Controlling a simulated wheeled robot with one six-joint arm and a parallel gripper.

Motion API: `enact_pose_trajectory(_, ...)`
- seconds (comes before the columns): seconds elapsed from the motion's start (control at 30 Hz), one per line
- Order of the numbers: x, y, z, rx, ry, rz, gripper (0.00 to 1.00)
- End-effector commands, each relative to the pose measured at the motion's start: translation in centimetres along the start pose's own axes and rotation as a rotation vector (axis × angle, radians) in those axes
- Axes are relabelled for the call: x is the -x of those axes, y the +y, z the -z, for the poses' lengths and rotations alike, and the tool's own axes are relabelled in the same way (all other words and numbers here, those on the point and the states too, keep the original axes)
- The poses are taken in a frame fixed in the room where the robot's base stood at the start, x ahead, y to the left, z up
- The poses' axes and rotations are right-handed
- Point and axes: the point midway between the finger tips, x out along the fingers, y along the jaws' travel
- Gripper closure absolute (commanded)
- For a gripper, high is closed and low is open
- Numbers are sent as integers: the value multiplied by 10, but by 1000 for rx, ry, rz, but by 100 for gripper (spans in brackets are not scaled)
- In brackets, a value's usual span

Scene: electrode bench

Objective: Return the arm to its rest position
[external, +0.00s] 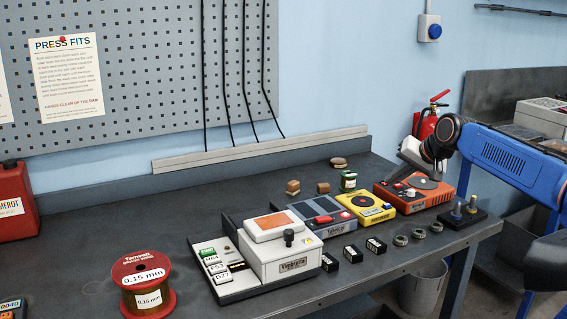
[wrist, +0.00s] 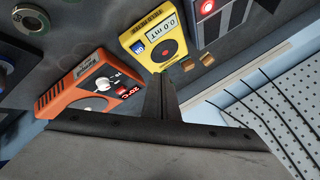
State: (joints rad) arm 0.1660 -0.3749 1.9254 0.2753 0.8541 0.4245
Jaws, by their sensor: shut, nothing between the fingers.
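My blue arm reaches in from the right in the external view. My gripper (external: 403,172) is above the orange device (external: 437,196) at the right end of the bench. In the wrist view the fingers of my gripper (wrist: 160,82) are together, with nothing held between them. The orange device also shows in the wrist view (wrist: 70,97), left of the fingers. The yellow meter (wrist: 144,30) lies beyond the fingertips. I cannot tell the exact gap between gripper and orange device.
On the bench (external: 90,255) are the yellow meter (external: 366,210), a grey-blue device (external: 322,218), a white press-like unit (external: 285,262), a red wire spool (external: 142,285) and several small blocks and rings. A perforated panel (external: 150,60) hangs behind. A fire extinguisher (external: 427,122) stands behind my wrist.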

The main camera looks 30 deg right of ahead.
Motion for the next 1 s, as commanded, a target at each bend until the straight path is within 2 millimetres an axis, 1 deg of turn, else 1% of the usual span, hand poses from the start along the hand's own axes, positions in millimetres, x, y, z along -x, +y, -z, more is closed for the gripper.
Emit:
enact_pose_trajectory(0.07, 4, 7, -26, -25, -55, -1, 100)
enact_pose_trajectory(0.17, 12, 18, -76, -75, -167, -3, 100)
enact_pose_trajectory(0.2, 15, 23, -98, -97, -221, -4, 100)
enact_pose_trajectory(0.3, 26, 33, -148, -142, -338, -5, 100)
enact_pose_trajectory(0.4, 35, 39, -181, -172, -420, -5, 100)
enact_pose_trajectory(0.6, 50, 48, -228, -211, -539, -4, 100)
enact_pose_trajectory(0.83, 64, 59, -271, -228, -639, -8, 100)
enact_pose_trajectory(0.9, 66, 66, -283, -216, -657, -12, 100)
enact_pose_trajectory(1.0, 61, 82, -294, -159, -644, -31, 100)
